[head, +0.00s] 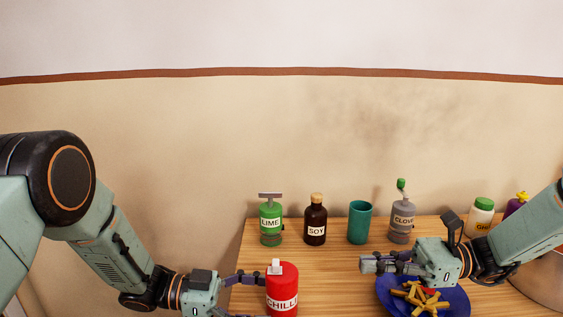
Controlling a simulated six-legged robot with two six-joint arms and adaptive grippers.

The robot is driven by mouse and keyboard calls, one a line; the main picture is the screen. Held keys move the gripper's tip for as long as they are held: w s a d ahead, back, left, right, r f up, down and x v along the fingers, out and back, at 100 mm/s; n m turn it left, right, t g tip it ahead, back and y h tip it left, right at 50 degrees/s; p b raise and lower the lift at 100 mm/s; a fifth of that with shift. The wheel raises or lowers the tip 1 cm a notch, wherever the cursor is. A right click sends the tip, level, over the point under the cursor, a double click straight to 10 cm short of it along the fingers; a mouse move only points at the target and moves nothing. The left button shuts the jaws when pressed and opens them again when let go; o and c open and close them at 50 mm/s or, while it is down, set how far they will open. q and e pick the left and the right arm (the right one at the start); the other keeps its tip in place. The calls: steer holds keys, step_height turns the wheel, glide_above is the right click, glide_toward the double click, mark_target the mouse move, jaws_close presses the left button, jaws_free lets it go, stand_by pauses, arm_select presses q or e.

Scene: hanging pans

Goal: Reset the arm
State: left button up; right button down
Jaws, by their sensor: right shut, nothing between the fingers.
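My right gripper (375,264) comes in from the right, above the back part of a blue plate (460,303). Its fingers are together with nothing between them. My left gripper (250,297) is at the bottom, with its fingers spread and pointing right at a red CHILLI bottle (282,290). The upper fingertip meets the bottle's left side in the picture. The lower finger is cut off by the frame edge, so I cannot tell whether the gripper holds the bottle.
A green LIME bottle (270,222), brown SOY bottle (316,222), teal cup (359,222) and grey CLOVE bottle (401,218) stand along the back of the wooden table (335,265). Fries (415,296) lie on the plate. A white green-lidded jar (481,214) is at right.

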arm_select(q)
steer(key=shift+d+f, duration=0.15)
steer(key=shift+d, duration=1.3)
steer(key=shift+a, duration=0.1)
steer(key=shift+a, duration=0.1)
